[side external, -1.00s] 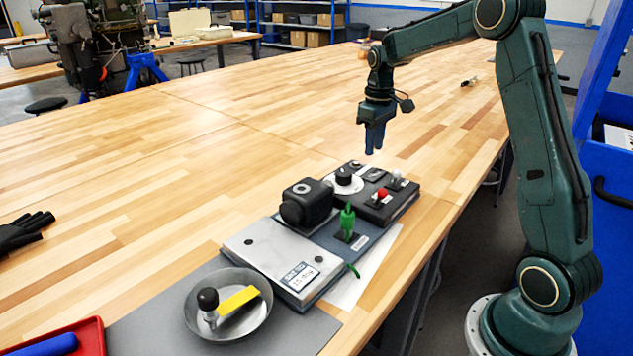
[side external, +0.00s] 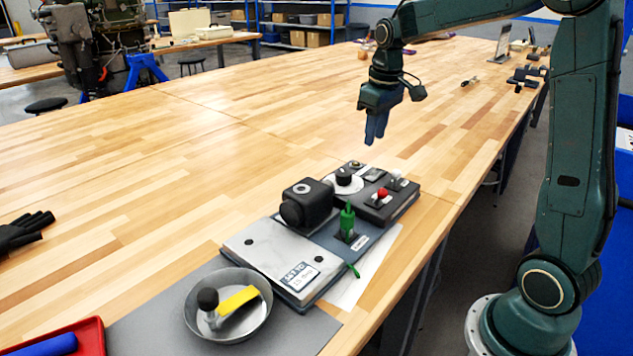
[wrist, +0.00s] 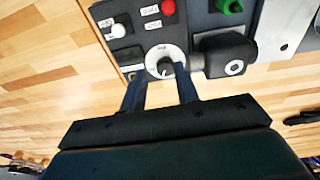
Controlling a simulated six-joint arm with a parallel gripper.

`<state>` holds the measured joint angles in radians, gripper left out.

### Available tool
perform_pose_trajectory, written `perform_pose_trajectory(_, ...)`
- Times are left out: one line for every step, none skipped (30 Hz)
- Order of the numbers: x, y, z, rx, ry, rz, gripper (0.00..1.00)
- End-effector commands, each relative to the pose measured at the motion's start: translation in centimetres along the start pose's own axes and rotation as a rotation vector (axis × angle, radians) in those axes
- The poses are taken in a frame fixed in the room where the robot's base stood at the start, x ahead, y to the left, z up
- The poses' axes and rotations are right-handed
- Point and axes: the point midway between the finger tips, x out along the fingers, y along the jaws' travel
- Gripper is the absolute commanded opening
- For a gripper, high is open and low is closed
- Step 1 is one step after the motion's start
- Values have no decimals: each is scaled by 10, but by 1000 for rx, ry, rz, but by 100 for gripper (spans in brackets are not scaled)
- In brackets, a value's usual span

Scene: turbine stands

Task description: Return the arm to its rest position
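My gripper (side external: 376,128) hangs fingers-down in the air above the far end of the control box (side external: 398,205), clear of it. In the wrist view, the two blue fingers of my gripper (wrist: 160,95) stand apart with nothing between them, and the box's dial with a black knob (wrist: 165,67) shows just beyond their tips. In the side external view, my arm reaches in from the right, bent at the elbow above the table.
The box carries a red button (side external: 382,193), a green handle (side external: 347,222) and a black block (side external: 307,203). A metal bowl (side external: 190,318) holds a yellow piece and a black-knobbed part. A red tray (side external: 92,335) lies front left, a black glove (side external: 25,230) left.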

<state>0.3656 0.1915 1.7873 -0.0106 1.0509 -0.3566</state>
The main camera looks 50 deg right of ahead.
Motion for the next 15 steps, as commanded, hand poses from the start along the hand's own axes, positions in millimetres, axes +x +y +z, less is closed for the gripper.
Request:
perform_pose_trajectory(-10, -10, 7, -4, 18, 5, 31)
perform_pose_trajectory(-14, -15, 11, -3, 27, 7, 31)
perform_pose_trajectory(-19, -22, 16, -4, 39, 9, 31)
perform_pose_trajectory(-23, -27, 20, -3, 49, 11, 31)
perform_pose_trajectory(-27, -32, 25, -2, 58, 13, 31)
perform_pose_trajectory(-32, -39, 31, -3, 70, 14, 31)
perform_pose_trajectory(-36, -44, 35, -3, 79, 16, 31)
perform_pose_trajectory(-38, -48, 40, -2, 87, 16, 31)
perform_pose_trajectory(-42, -54, 46, -3, 100, 18, 31)
perform_pose_trajectory(-45, -59, 51, -3, 110, 18, 31)
perform_pose_trajectory(-48, -63, 56, -2, 120, 19, 31)
perform_pose_trajectory(-52, -69, 63, -2, 133, 20, 31)
perform_pose_trajectory(-54, -73, 68, -3, 142, 19, 31)
perform_pose_trajectory(-56, -77, 73, -2, 151, 19, 31)
perform_pose_trajectory(-58, -83, 80, -1, 163, 19, 31)
